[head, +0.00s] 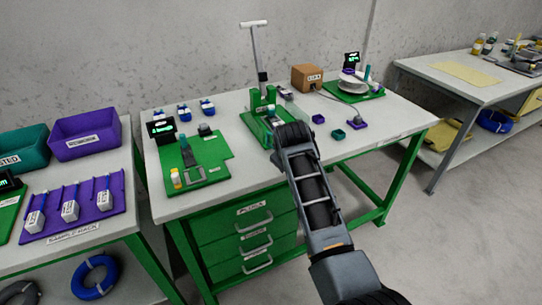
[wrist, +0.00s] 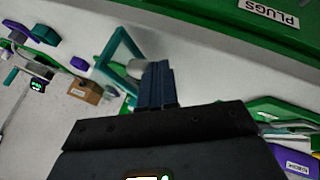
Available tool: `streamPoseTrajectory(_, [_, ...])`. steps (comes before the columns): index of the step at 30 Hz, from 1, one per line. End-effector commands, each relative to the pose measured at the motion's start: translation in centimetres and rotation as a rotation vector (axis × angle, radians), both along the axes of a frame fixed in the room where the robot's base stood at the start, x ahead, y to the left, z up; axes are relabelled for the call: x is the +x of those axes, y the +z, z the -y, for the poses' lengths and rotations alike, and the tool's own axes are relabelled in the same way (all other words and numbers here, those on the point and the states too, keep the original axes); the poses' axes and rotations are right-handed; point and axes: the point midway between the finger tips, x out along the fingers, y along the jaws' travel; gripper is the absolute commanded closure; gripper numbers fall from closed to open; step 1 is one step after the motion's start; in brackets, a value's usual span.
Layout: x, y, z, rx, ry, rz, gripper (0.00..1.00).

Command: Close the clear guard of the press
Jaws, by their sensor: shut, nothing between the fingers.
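The green press (head: 262,112) stands near the middle of the white-topped bench, with a tall upright lever (head: 258,50) ending in a white crossbar. A pale, see-through piece at its right side may be the clear guard; it is too small and too covered to tell its position. My gripper's fingers are hidden behind my wrist in the head view, where my wrist overlaps the press's front right. In the wrist view my gripper (wrist: 157,68) is shut and empty. A green angled frame (wrist: 122,52) shows just left of the fingertips; contact cannot be told.
A brown box (head: 307,77) stands behind the press at right. A green board (head: 195,163) with parts lies left of it. Small purple and green blocks lie to the right.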

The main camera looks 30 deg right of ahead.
Motion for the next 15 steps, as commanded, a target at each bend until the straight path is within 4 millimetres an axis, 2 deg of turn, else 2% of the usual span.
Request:
streamPoseTrajectory(1, [-0.2,0.5,1.1,0.001,0.037,-0.002,1.0])
streamPoseTrajectory(3, [-0.2,0.3,2.1,0.001,0.103,-0.002,1.0])
streamPoseTrajectory(15, [1.3,-0.4,7.5,0.0,0.484,0.003,1.0])
